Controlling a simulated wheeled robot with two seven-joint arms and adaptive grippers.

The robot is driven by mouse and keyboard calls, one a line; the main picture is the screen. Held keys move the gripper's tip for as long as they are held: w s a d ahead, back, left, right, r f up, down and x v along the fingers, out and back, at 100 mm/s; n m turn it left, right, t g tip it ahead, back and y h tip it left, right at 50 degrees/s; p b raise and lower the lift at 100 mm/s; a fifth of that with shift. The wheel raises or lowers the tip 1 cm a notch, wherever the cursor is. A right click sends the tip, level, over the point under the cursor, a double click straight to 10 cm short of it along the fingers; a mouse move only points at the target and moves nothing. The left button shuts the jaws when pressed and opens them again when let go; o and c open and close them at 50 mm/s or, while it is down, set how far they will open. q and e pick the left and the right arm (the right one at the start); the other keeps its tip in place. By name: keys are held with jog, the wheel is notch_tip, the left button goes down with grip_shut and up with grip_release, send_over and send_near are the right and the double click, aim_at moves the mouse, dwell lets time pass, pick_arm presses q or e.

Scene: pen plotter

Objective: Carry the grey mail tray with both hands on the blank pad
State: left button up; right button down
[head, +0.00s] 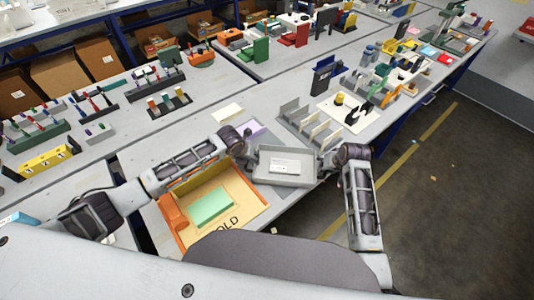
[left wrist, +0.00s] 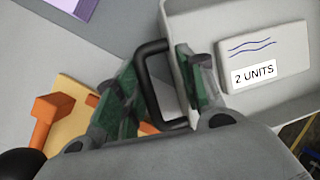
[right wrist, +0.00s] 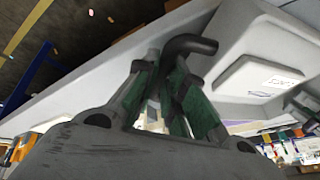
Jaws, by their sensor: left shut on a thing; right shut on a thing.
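The grey mail tray (head: 262,174) is held between my two grippers near the table's front edge, roughly level. A white packet (head: 285,166) lies in it, and the left wrist view shows its label "2 UNITS" (left wrist: 254,74). My left gripper (left wrist: 160,75) is shut on the black handle (left wrist: 146,62) at one end of the tray. My right gripper (right wrist: 165,72) is shut on the black handle (right wrist: 188,44) at the other end. A plain lilac pad (head: 256,131) and a plain white pad (head: 227,113) lie behind the tray. I cannot tell which is the blank pad.
A grey rack with upright dividers (head: 308,122) stands just behind the tray. The floor (head: 440,200) is open at right.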

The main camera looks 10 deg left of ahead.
pick_arm(q)
jog(key=shift+f+b, duration=0.3)
jog(key=shift+f, duration=0.1)
pick_arm(e)
jog(key=shift+f, duration=0.35)
pick_arm(q)
jog(key=o, duration=0.9)
pick_arm(e)
jog(key=c, duration=1.9)
grip_release()
pick_arm(q)
jog(key=o, duration=0.3)
pick_arm(e)
jog(key=o, duration=0.4)
pick_arm(q)
jog(key=shift+o, duration=0.2)
jog(key=shift+r, duration=0.15)
jog(key=shift+v, duration=3.9)
pick_arm(e)
jog(key=shift+r, duration=0.15)
jog(key=v, duration=1.1)
jog(key=shift+s+r, duration=0.2)
jog(key=shift+r, duration=0.1)
